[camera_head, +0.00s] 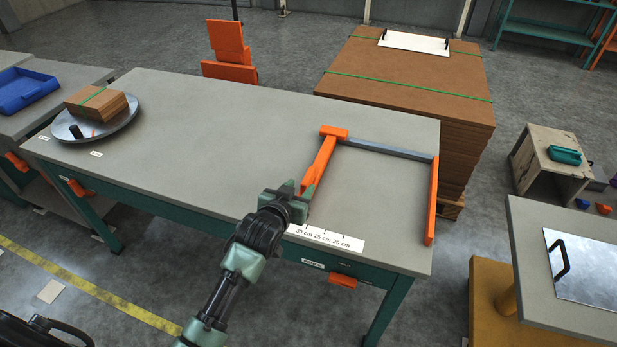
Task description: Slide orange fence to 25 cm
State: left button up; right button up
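The orange fence (320,163) is a bar on the grey table. Its far end sits on a grey rail (385,148), and it slants toward the near edge. A white scale strip (327,240) with small centimetre marks lies at the near edge; the fence's line points left of its marks. My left gripper (299,190) is at the fence's near end, with its fingers beside or around that end. I cannot tell whether it grips it, as the fingers partly cover the end. My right gripper is not in view.
A second orange bar (431,200) stands at the table's right edge. A round metal plate (97,121) with brown boards (97,102) is at the left. The table's middle (215,140) is clear. A tall board stack (410,75) stands behind.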

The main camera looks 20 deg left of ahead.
aim_at(309, 178)
pick_arm(q)
jog(key=x, duration=0.7)
jog(key=shift+w, duration=0.4)
grip_shut()
jog(key=shift+d+f, duration=0.1)
dwell(1.0)
